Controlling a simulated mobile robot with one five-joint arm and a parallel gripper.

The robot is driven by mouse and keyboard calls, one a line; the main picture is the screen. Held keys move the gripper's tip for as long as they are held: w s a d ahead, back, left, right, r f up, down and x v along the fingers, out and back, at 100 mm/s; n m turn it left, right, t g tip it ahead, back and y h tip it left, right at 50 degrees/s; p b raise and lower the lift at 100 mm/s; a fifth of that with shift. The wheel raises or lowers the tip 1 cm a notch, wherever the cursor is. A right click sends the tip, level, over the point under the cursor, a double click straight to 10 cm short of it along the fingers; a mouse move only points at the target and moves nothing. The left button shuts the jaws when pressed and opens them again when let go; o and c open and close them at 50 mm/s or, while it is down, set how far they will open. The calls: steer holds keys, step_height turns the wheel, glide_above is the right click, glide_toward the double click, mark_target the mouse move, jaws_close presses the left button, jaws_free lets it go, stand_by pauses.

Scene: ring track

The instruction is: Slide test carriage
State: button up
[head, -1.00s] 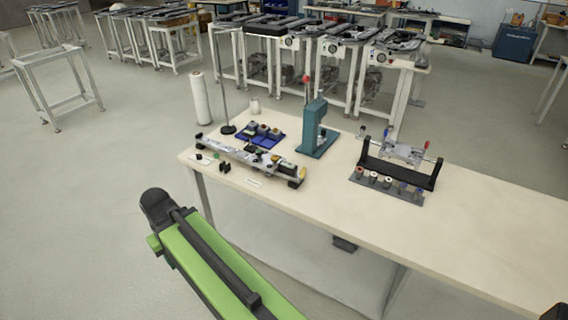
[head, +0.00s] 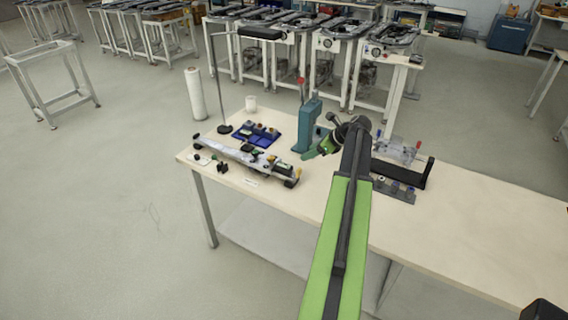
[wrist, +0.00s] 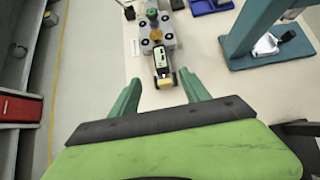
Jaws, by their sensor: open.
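A long grey track (head: 226,150) lies on the bench's left part. A dark block with a pale green face, perhaps the test carriage, sits at the track's near right end; it shows in the wrist view (wrist: 161,57). Yellow and green parts stand behind it there. My gripper (wrist: 160,93) has its two green fingers spread wide with nothing between them. In the wrist view the block is just beyond and between the fingertips, apart from them. In the head view my gripper (head: 316,151) is above the bench, right of the track, in front of the teal press.
A teal press (head: 308,122) stands behind the track and shows at the wrist view's right. A blue tray (head: 268,136) lies left of it. A black-framed fixture (head: 400,176) is to the right, partly hidden by my arm. The bench's right part is clear.

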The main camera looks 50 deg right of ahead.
mark_target(284, 165)
steer(key=b+x, duration=1.2)
steer(key=x, duration=0.4)
steer(key=shift+w+d+f, duration=0.1)
steer(key=shift+f, duration=0.35)
steer(key=shift+w+f, duration=0.2)
steer(key=shift+w, duration=0.2)
jaws_close()
